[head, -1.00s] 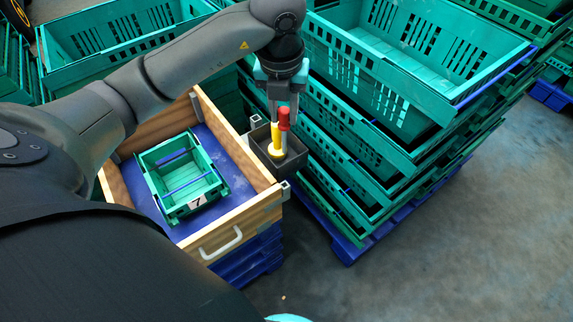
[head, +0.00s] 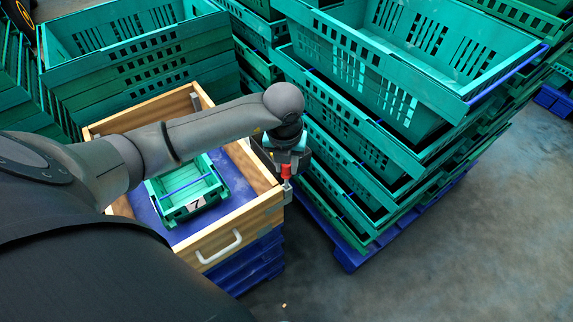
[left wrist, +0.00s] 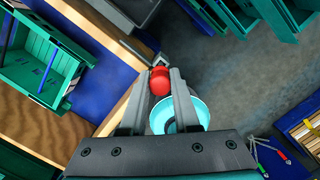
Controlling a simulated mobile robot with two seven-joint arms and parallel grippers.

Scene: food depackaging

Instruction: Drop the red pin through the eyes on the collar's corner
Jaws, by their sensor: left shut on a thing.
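The red pin (head: 286,171) is held by my left gripper (head: 288,163) right by the near right corner of the wooden collar (head: 262,217). In the left wrist view the pin's red head (left wrist: 160,83) sits between the two fingers (left wrist: 160,78), which are shut on it. A grey metal corner bracket (head: 288,190) shows just below the pin in the head view. It also shows beyond the fingertips in the left wrist view (left wrist: 137,50). The pin's lower end and the eyes are hidden, so I cannot tell whether it has entered them. My right gripper is out of view.
A small green crate (head: 196,208) marked 7 stands inside the collar on a blue base. A dark box (head: 263,155) hangs on the collar's right side, partly behind my gripper. Tall stacks of green crates (head: 390,140) stand close on the right. Grey floor lies open in front.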

